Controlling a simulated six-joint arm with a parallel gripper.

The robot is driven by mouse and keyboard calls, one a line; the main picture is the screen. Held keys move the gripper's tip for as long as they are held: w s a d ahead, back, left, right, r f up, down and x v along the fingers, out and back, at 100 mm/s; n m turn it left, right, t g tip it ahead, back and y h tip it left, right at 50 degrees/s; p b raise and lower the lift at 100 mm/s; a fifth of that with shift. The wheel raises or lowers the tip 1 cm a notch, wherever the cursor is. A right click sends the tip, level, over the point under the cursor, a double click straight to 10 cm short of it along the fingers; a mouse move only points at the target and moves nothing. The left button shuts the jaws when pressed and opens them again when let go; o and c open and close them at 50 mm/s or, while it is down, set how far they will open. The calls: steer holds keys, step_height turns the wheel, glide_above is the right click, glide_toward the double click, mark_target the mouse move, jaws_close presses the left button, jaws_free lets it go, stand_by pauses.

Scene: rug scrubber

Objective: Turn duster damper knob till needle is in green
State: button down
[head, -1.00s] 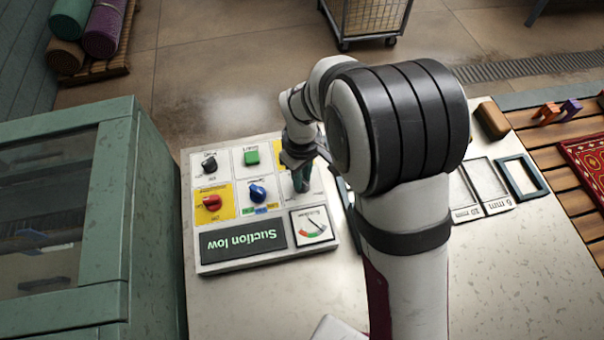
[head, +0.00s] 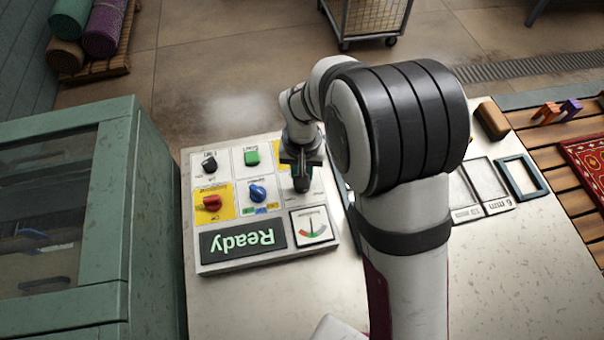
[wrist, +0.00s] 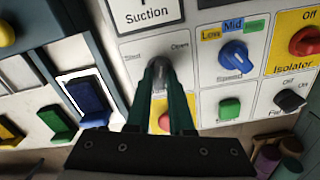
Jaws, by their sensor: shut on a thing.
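My gripper (head: 301,180) points down at the control panel and is shut on the damper knob. In the wrist view the green fingers (wrist: 160,85) close around the grey damper knob (wrist: 158,66), between its "Shut" and "Open" labels. The knob's pointer is largely hidden by the fingers. In the head view the gripper hides the knob. The suction gauge (head: 312,227) sits at the panel's near right corner, upside down in this view. Its needle appears to lie on the green part of the scale, though it is small. The display (head: 243,241) reads "Ready".
Close by on the panel are a blue speed knob (head: 258,193), red isolator knob (head: 212,203), green start button (head: 251,157) and black switch (head: 209,164). A red button (wrist: 165,117) is partly hidden behind the fingers. A green cabinet (head: 110,240) stands left.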

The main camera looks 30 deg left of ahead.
steer(key=shift+m, duration=0.8)
steer(key=c, duration=0.8)
jaws_free()
steer(key=shift+r, duration=0.1)
step_height(320, 180, up, 16)
